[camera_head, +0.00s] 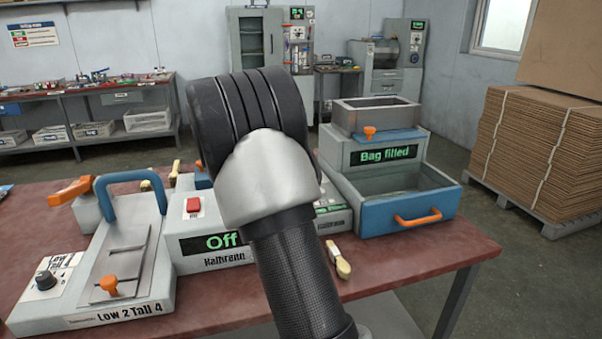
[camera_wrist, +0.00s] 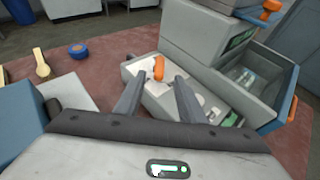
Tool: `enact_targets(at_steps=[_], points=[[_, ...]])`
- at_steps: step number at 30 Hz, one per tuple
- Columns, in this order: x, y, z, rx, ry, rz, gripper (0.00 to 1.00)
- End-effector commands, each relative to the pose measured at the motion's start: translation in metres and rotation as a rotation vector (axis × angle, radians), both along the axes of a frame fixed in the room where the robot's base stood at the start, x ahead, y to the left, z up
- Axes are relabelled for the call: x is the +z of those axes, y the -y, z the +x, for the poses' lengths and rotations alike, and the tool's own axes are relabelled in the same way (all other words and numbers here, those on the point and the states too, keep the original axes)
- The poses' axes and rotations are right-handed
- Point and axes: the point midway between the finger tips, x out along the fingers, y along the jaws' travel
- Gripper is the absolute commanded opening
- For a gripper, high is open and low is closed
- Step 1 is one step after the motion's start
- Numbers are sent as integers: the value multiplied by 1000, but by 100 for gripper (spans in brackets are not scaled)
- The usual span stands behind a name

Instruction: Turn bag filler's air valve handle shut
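The bag filler (camera_head: 385,155) is a grey machine with a hopper and a green "Bag filled" display; it also shows in the wrist view (camera_wrist: 205,38). A low grey box (camera_wrist: 150,93) adjoins it, with an orange handle (camera_wrist: 158,67) on its white top, which looks like the air valve handle. My gripper (camera_wrist: 159,82) is open. Its two dark fingers point at the handle, one on each side in the picture; I cannot tell whether they touch it. In the head view my arm hides the handle, the fingers and most of the box (camera_head: 335,220).
An open drawer (camera_head: 395,192) with an orange pull (camera_head: 418,217) juts from the filler. A press marked "Low 2 Tall 4" (camera_head: 100,270) and a box reading "Off" (camera_head: 215,240) stand left on the red table (camera_head: 420,255).

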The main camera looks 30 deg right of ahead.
Motion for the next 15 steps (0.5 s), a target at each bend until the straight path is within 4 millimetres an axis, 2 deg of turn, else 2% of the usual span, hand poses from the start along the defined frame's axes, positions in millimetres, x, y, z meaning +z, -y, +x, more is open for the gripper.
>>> enact_targets(at_steps=[1, 6, 15], points=[[-8, 11, 5, -4, -1, 0, 36], [-21, 40, 22, -3, 0, 0, 36], [-34, 70, 40, -1, 0, 0, 36]])
